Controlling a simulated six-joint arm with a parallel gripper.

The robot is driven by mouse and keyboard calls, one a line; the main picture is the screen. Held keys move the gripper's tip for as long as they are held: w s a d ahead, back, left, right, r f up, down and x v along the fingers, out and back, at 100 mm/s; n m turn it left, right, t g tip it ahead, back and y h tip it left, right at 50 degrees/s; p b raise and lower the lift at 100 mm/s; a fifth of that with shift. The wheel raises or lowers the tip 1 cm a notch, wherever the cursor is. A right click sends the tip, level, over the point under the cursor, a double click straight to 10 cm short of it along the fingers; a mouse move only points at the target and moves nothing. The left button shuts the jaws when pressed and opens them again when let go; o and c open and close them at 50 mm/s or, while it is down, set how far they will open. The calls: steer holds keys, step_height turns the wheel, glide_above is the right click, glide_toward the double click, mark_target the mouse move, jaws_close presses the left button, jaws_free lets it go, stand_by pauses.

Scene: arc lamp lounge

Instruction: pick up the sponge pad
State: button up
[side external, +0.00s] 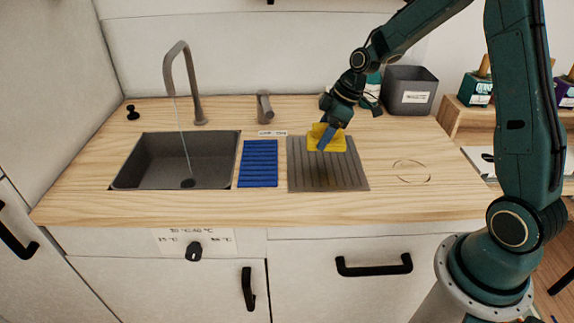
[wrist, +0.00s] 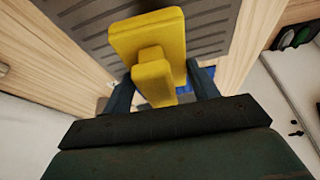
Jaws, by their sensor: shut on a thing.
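The sponge pad (side external: 336,142) is a yellow block with a raised yellow grip on its back. It hangs above the grey ribbed drain board (side external: 345,180), apart from it as far as I can tell. My gripper (side external: 325,135) is shut on the sponge pad from above. In the wrist view the sponge pad (wrist: 165,38) fills the middle top, with its raised grip between the two blue fingers of my gripper (wrist: 160,88). The drain board (wrist: 85,15) shows behind it.
A dark sink (side external: 150,165) with running tap (side external: 185,80) is at the left. A blue ribbed mat (side external: 259,165) lies between sink and drain board. A grey bin (side external: 409,90) stands behind at right. The wooden counter (side external: 440,195) is clear at right, around a drawn ring (side external: 411,161).

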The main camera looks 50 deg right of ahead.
mark_target(324, 125)
step_height(324, 125, up, 15)
stand_by(0.4)
stand_by(0.4)
steer(key=shift+o, duration=1.3)
steer(key=shift+c, duration=0.8)
steer(key=w+a+f+t+y, duration=0.1)
steer(key=w+a+f+t, duration=0.3)
steer(key=a, duration=0.5)
steer(key=w+a+f+n+t+y, duration=0.1)
steer(key=w+a+f+t, duration=0.4)
steer(key=w+a+f, duration=0.2)
steer(key=shift+a+f+y, duration=0.4)
steer(key=shift+a+f, duration=0.85)
steer(key=shift+a, duration=0.25)
steer(key=shift+w, duration=0.25)
steer(key=w+a+f, duration=0.1)
steer(key=w, duration=0.5)
steer(key=w+a+f, duration=0.1)
steer(key=w+a, duration=0.1)
steer(key=w, duration=0.5)
steer(key=shift+w+f, duration=0.15)
steer(key=shift+f, duration=0.25)
